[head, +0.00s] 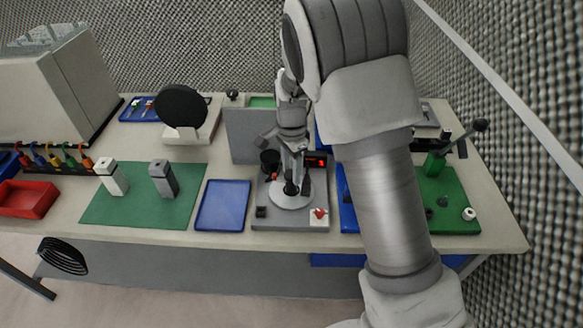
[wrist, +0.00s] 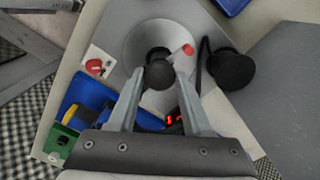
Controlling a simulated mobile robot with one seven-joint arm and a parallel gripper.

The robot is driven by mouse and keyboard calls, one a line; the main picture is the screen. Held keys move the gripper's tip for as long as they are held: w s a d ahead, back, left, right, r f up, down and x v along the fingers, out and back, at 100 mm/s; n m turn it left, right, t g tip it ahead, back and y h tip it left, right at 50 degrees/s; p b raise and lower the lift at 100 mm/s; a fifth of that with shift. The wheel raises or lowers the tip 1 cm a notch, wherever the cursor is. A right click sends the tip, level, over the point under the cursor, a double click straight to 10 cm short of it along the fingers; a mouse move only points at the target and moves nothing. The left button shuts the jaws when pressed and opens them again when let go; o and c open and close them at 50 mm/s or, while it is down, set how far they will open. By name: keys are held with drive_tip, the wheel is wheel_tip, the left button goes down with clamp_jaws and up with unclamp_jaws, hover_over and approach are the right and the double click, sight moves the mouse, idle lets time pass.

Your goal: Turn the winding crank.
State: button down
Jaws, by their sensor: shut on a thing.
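A light grey round disc (head: 288,201) sits on a grey base plate (head: 262,220) at the middle of the table. A black round knob (wrist: 158,75) stands on the disc, which also shows in the wrist view (wrist: 133,52); I take these for the winding crank. My gripper (wrist: 158,66) points down and is shut on the knob, one finger on each side. In the head view my gripper (head: 291,182) hides most of the knob. A small red mark (wrist: 188,49) shows at the disc's edge.
A red button (head: 319,213) is on the plate's front right corner. A black cylinder (head: 269,160) and a red-lit display (head: 315,161) stand behind the disc. A blue tray (head: 222,206) lies left. A green board (head: 455,190) with a black-knobbed lever (head: 480,125) is right.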

sight(291, 173)
drive_tip(key=shift+r+m+p, duration=0.1)
drive_tip(key=shift+m+p, duration=0.9)
drive_tip(key=shift+m, duration=1.4)
drive_tip(key=shift+m+p, duration=1.15)
drive_tip(key=shift+m, duration=0.95)
drive_tip(key=shift+m, duration=0.4)
drive_tip(key=shift+c, duration=1.7)
unclamp_jaws()
wheel_tip(291, 173, up, 17)
drive_tip(key=shift+r, duration=0.15)
